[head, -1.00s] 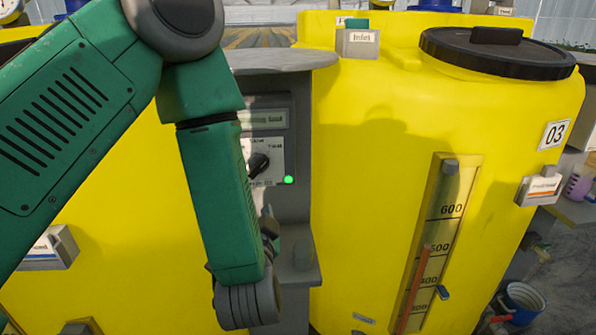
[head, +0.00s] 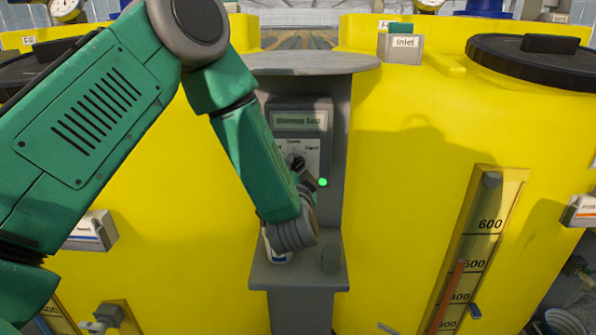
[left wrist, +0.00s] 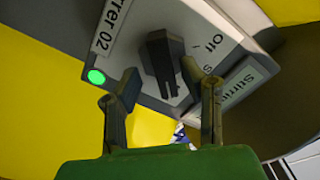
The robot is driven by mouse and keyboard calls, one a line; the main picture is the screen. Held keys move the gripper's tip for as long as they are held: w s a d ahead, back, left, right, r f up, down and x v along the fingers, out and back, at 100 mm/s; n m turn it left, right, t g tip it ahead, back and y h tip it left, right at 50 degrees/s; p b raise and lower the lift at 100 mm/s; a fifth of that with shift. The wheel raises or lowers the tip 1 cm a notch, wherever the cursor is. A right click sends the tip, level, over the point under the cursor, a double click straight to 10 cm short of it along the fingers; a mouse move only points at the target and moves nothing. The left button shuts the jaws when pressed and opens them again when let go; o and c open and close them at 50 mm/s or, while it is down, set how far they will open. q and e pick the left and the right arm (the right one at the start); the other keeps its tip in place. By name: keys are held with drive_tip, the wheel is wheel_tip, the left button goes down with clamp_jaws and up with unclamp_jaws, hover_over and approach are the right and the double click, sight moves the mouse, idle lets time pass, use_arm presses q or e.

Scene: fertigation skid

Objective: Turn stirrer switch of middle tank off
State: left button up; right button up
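The stirrer control panel (head: 284,150) stands on a grey post between two yellow tanks. Its black rotary knob (head: 297,161) also shows in the left wrist view (left wrist: 165,65), near the word "Off". The panel reads "rrer 02" there, partly cut off. My left gripper (head: 311,183) is at the panel, just below the knob. In the left wrist view its fingers (left wrist: 163,82) are apart, one on each side of the knob, with no clear contact. My right gripper is not in view.
The right yellow tank (head: 410,200) and left yellow tank (head: 165,185) flank the post closely. A round grey cover (head: 315,64) overhangs the panel.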

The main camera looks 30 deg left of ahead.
use_arm(q)
drive_tip(key=shift+a+f, duration=0.2)
drive_tip(key=shift+a, duration=0.6)
clamp_jaws()
drive_tip(key=shift+d+r, duration=0.1)
drive_tip(key=shift+d, duration=0.15)
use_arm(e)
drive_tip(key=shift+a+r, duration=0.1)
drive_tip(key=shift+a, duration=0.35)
use_arm(q)
drive_tip(key=shift+w+a+n, duration=0.1)
drive_tip(key=shift+n, duration=0.4)
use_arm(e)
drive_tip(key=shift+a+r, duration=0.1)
use_arm(q)
drive_tip(key=n, duration=0.3)
drive_tip(key=shift+r, duration=0.1)
drive_tip(key=n, duration=0.4)
drive_tip(key=shift+w, duration=0.1)
drive_tip(key=n+b, duration=0.1)
drive_tip(key=n, duration=0.4)
drive_tip(key=shift+b, duration=0.3)
drive_tip(key=n+b, duration=0.1)
drive_tip(key=n, duration=0.4)
drive_tip(key=shift+b, duration=0.4)
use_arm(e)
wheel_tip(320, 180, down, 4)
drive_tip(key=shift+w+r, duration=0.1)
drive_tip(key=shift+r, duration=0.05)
